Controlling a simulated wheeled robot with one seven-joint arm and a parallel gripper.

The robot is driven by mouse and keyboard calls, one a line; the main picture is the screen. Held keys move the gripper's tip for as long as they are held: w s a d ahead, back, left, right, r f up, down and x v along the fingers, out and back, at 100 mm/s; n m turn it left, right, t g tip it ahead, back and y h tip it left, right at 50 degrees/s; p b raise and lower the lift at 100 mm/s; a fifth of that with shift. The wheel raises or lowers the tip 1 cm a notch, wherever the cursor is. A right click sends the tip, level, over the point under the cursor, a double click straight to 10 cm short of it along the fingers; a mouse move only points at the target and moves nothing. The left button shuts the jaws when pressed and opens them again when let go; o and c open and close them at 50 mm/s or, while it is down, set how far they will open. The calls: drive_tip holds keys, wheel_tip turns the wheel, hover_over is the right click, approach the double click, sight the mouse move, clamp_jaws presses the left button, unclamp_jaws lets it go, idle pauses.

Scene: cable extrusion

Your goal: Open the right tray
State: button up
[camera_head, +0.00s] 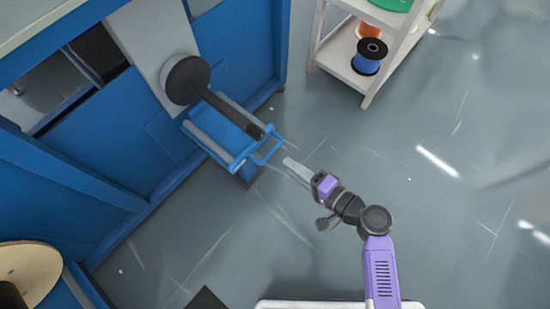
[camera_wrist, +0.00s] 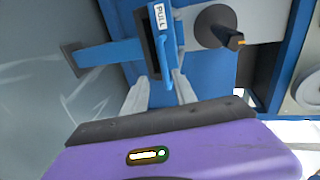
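A blue tray (camera_head: 222,135) sticks out from the blue machine, below a dark spool axle, with a blue loop handle (camera_head: 268,150) at its outer end. In the wrist view the handle (camera_wrist: 148,42) shows ahead of the fingers, beside a white "PULL" label (camera_wrist: 161,17). The inside of the tray is only partly visible.
The dark axle (camera_head: 228,108) with its round hub (camera_head: 184,80) juts out above the tray. A white shelf (camera_head: 342,70) with a blue spool (camera_head: 369,57) stands at the upper right. A wooden disc (camera_head: 28,270) is at the lower left. The grey floor on the right is clear.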

sight(271, 151)
drive_tip(key=shift+y, duration=0.4)
drive_tip(key=b+x, duration=0.3)
drive_tip(key=x, duration=0.6)
drive_tip(key=shift+w+d+r, duration=0.15)
drive_tip(key=shift+w, duration=0.05)
clamp_jaws()
idle(0.9)
